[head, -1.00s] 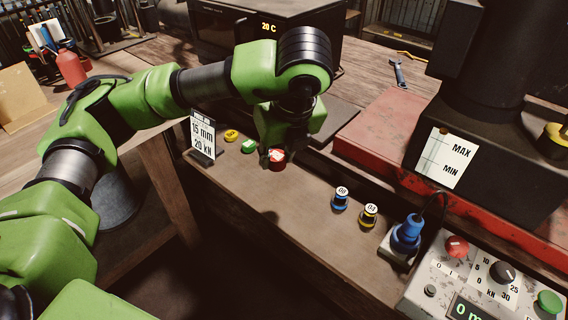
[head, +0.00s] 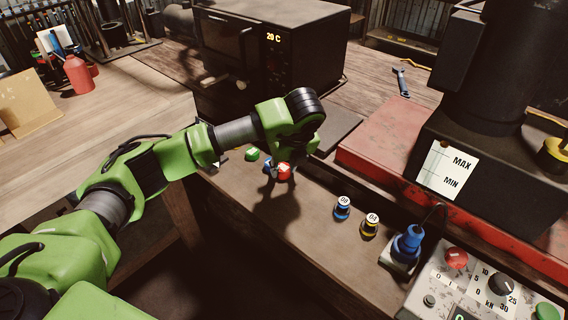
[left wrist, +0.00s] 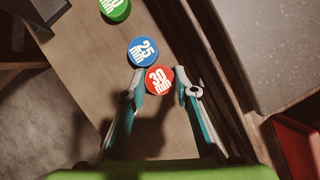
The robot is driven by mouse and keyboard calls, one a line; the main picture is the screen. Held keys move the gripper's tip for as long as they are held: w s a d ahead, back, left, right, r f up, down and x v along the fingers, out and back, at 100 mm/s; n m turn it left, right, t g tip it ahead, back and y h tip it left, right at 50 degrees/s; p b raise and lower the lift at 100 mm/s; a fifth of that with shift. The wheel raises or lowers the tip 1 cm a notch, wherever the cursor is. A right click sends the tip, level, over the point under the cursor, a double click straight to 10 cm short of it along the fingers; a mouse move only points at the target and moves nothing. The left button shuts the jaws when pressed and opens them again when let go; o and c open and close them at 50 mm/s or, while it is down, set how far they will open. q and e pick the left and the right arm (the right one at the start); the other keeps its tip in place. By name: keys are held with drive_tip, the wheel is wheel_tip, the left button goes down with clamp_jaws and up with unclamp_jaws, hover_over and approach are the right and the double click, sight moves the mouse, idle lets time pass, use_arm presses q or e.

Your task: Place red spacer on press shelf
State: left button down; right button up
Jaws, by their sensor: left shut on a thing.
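The red spacer (head: 285,173), marked 30 mm, is between the fingertips of my left gripper (head: 284,165), which is shut on it. In the left wrist view the red spacer (left wrist: 159,80) sits between the two fingertips, label up. A blue spacer (left wrist: 143,51) marked 25 mm is right beside it, and also shows in the head view (head: 269,166). A green spacer (head: 252,154) stands further left on the wooden shelf (head: 300,235). I cannot tell whether the red spacer is clear of the shelf. My right gripper is not in view.
Blue (head: 343,206) and yellow (head: 370,224) capped pieces stand on the shelf to the right, before a blue plug (head: 408,242) and a control box (head: 470,285). The red press base (head: 385,150) lies behind. A dark oven (head: 265,50) is at the back. The shelf's middle is clear.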

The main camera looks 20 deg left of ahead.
use_arm(q)
drive_tip(key=c, duration=2)
unclamp_jaws()
drive_tip(key=shift+f, duration=0.2)
drive_tip(key=shift+c, duration=0.2)
drive_tip(key=o, duration=0.4)
drive_tip(key=shift+r, duration=0.1)
drive_tip(key=b+v, duration=0.1)
drive_tip(key=v, duration=1.1)
drive_tip(key=shift+r, duration=0.1)
